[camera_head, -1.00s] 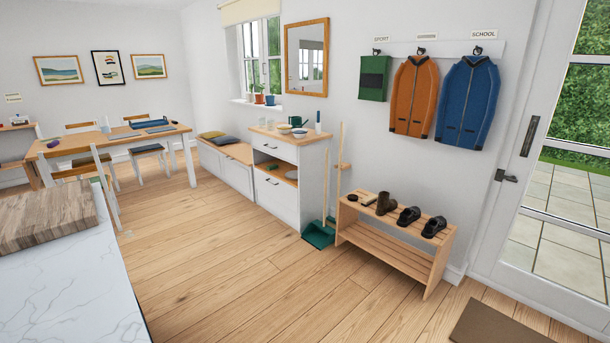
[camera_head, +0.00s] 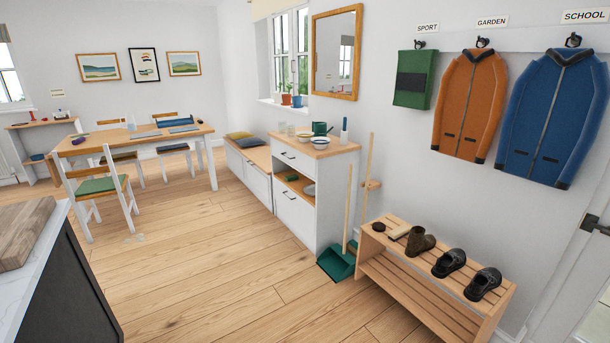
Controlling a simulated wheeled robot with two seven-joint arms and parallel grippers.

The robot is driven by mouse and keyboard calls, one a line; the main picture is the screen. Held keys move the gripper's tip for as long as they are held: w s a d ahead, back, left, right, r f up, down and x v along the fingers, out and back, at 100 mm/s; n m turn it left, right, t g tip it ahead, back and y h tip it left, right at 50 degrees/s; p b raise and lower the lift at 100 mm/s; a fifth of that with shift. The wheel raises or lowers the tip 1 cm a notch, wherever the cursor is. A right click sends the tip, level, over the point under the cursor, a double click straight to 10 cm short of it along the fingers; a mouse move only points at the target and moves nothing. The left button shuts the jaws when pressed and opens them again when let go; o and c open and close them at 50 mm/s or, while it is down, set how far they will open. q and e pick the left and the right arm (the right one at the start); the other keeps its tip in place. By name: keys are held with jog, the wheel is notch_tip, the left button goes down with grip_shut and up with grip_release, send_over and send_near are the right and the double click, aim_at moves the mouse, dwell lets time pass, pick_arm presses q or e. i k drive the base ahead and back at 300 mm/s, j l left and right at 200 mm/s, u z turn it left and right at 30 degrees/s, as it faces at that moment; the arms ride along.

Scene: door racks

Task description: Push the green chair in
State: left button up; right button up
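The green chair, a white chair with a wooden top rail and a green seat pad (camera_head: 97,185), stands at the near side of the dining table (camera_head: 135,143), toward its left end. It is upright and seems pulled out, with its seat mostly clear of the tabletop. Other chairs stand at the table, one with a blue pad (camera_head: 173,148) at the far side. Neither of my grippers is in view.
A counter with a cutting board (camera_head: 22,230) fills the lower left. A bench (camera_head: 250,150), a cabinet (camera_head: 297,210), a green dustpan (camera_head: 336,263) and a shoe rack (camera_head: 400,290) line the right wall.

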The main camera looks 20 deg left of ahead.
aim_at(90, 189)
jog(key=i+j+u, duration=0.25)
jog(key=i+u, duration=0.7)
jog(key=i+l+u, duration=0.1)
jog(key=i+u, duration=0.4)
jog(key=i, duration=0.15)
jog(key=i+u, duration=0.15)
jog(key=i, duration=0.4)
jog(key=i+u, duration=0.15)
jog(key=i, duration=0.4)
jog(key=i+l+u, duration=0.1)
jog(key=i, duration=0.45)
jog(key=i+l+u, duration=0.15)
jog(key=i, duration=0.4)
jog(key=i+l+u, duration=0.15)
jog(key=i+l, duration=0.15)
jog(key=i, duration=0.25)
jog(key=i+l+u, duration=0.25)
jog(key=i, duration=0.15)
jog(key=i+l+u, duration=0.25)
jog(key=i+l, duration=0.1)
jog(key=i, duration=0.05)
